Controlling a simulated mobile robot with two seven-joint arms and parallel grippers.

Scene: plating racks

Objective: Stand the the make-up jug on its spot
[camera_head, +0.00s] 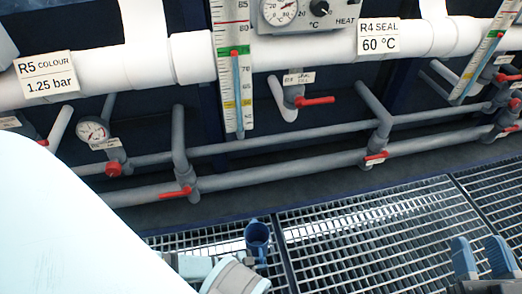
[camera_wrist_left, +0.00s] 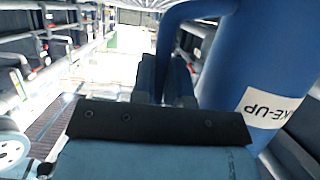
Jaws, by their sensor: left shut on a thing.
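My left gripper (camera_wrist_left: 166,78) is shut on the jug's handle. My right gripper (camera_head: 483,260) is open and empty at the lower right. I cannot make out the jug's spot.
Metal grating (camera_head: 350,230) covers the floor. Behind it run grey pipes (camera_head: 280,168) with red valve handles, white pipes (camera_head: 190,57), gauges and level scales. Signs read R5 COLOUR 1.25 bar (camera_head: 47,76) and R4 SEAL 60 °C (camera_head: 379,37). My pale arm covers the lower left.

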